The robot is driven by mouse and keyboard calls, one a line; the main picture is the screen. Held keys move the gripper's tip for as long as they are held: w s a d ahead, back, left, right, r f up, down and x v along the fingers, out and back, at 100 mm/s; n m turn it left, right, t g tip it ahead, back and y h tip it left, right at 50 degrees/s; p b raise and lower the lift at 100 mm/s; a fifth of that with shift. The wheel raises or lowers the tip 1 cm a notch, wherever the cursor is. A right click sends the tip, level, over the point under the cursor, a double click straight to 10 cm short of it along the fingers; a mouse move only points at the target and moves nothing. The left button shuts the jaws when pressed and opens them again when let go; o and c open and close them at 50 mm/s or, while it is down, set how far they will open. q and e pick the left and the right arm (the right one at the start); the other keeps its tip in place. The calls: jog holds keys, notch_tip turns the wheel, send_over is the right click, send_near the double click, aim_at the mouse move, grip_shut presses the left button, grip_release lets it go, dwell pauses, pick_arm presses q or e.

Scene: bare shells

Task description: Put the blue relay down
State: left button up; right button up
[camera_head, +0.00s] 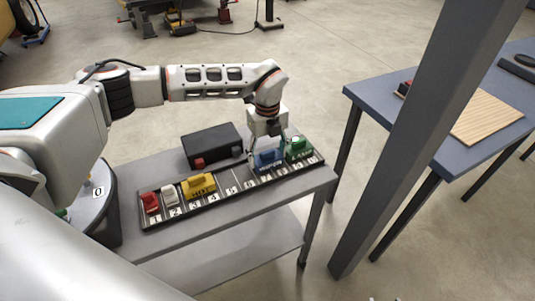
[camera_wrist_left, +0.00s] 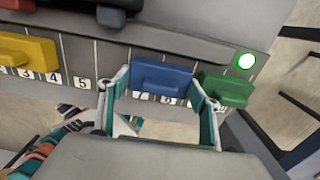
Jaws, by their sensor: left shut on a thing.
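My left gripper (camera_head: 266,148) is shut on the blue relay (camera_head: 268,159), with its fingers at the relay's two ends. The relay is at the right part of a dark numbered rail (camera_head: 232,190). In the left wrist view the blue relay (camera_wrist_left: 161,76) lies over the slots around 7 and 8. I cannot tell whether it rests fully on the rail. A green relay (camera_head: 298,147) is just to its right, close to one finger; a bright green-ringed light (camera_wrist_left: 246,61) shows above it in the wrist view.
Slots around 5 look empty. A black box (camera_head: 211,144) stands behind the rail. A grey post (camera_head: 400,170) and blue table (camera_head: 375,105) are at right.

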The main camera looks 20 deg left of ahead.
aim_at(267, 152)
pick_arm(q)
jog(key=shift+f, duration=0.15)
jog(key=o, duration=0.9)
notch_tip(267, 152, up, 12)
jog(key=shift+r+b, duration=0.15)
jog(key=shift+b, duration=0.35)
